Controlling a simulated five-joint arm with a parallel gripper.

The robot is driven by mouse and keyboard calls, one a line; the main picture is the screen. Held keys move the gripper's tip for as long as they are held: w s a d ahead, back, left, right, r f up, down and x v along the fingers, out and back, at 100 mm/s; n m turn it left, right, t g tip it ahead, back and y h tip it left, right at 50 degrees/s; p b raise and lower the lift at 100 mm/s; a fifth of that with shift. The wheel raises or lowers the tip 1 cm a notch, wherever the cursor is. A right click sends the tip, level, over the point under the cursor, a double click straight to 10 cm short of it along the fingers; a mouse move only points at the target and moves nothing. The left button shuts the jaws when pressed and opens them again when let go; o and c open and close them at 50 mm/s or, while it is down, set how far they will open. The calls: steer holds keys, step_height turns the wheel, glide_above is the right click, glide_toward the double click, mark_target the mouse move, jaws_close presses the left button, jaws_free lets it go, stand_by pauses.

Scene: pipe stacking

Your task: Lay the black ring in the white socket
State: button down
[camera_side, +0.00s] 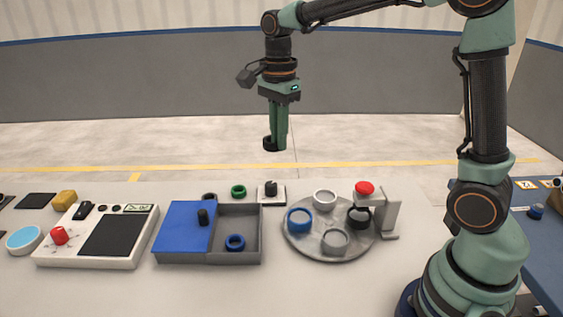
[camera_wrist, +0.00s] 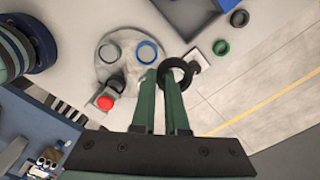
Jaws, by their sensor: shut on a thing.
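My gripper (camera_side: 277,146) is shut on the black ring (camera_side: 268,143) and holds it in the air, high above and behind the table. In the wrist view the black ring (camera_wrist: 188,67) sits at the fingertips (camera_wrist: 161,80), mostly to the right of them. The white socket (camera_side: 325,195) is at the back of a round grey plate (camera_side: 299,238), looks empty and is apart from the ring. In the wrist view the fingers hide most of it. The plate also carries a blue socket (camera_side: 300,221), a grey socket (camera_side: 335,241) and a black socket (camera_side: 359,217).
A stand with a red button (camera_side: 364,188) rises at the plate's right edge. Left of the plate are a white block with a black knob (camera_side: 270,188), a green ring (camera_side: 238,191), a dark ring (camera_side: 209,196), a blue-lidded tray (camera_side: 261,248) and a white console (camera_side: 143,251).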

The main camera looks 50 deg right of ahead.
mark_target(326, 201)
steer(key=s+d+r+m, duration=0.1)
steer(key=s+d+m, duration=0.25)
steer(key=d, duration=0.25)
steer(key=s+d+m, duration=0.2)
steer(key=d+m, duration=0.2)
steer(key=d, duration=0.3)
steer(key=f, duration=1.9)
steer(key=shift+w+a+f, duration=0.1)
steer(key=shift+w+f, duration=0.15)
steer(key=shift+f, duration=0.05)
steer(key=shift+f, duration=0.25)
